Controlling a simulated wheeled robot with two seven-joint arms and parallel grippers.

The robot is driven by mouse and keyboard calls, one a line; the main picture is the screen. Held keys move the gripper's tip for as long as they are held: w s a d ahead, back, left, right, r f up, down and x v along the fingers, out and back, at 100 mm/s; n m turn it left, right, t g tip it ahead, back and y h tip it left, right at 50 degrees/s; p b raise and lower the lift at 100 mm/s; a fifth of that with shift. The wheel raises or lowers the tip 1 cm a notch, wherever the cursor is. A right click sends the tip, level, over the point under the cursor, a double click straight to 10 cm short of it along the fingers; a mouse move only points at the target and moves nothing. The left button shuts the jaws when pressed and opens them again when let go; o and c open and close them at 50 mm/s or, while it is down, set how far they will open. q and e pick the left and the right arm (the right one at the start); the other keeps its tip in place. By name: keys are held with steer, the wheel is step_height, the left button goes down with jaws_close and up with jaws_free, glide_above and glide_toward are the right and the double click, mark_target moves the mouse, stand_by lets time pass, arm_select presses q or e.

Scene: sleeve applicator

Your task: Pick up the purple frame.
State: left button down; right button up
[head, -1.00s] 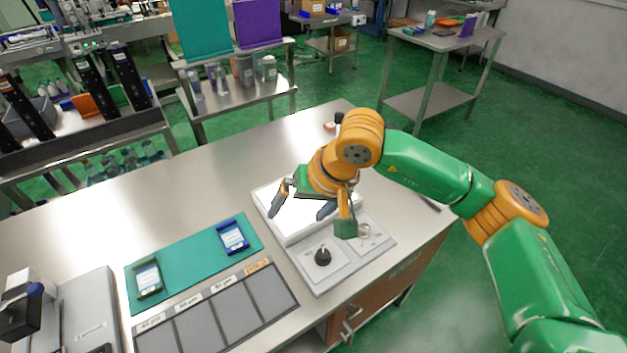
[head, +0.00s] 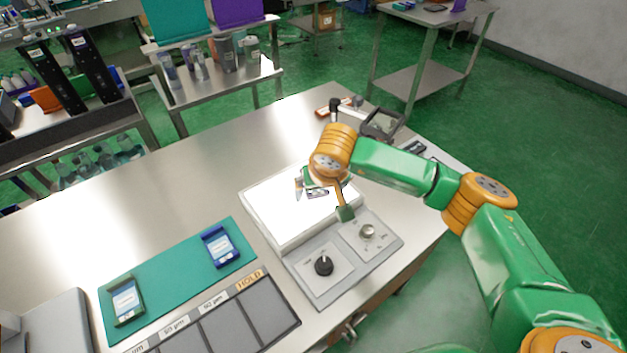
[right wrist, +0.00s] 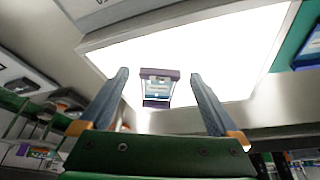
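The purple frame (right wrist: 159,88) is small with a pale labelled window. In the right wrist view it stands out against the bright white light panel (right wrist: 190,60), between my right gripper's two fingers. My right gripper (right wrist: 159,74) is open, with a gap between each finger and the frame. In the head view my right gripper (head: 312,190) is low over the light panel (head: 280,215), and my wrist hides most of the frame. I cannot tell the exact height of the fingertips above the panel. My left gripper is not in view.
A teal mat (head: 180,280) left of the panel holds a green frame (head: 124,300) and a blue frame (head: 220,247). Grey labelled slots (head: 235,325) lie in front. A knob box (head: 345,255) adjoins the panel. A dark-framed instrument (head: 380,125) stands behind my arm. The table's back left is clear.

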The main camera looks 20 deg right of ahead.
steer(key=shift+s+r, duration=0.1)
steer(key=shift+s, duration=0.1)
steer(key=c, duration=0.7)
steer(key=shift+w, duration=0.1)
steer(key=c, duration=0.6)
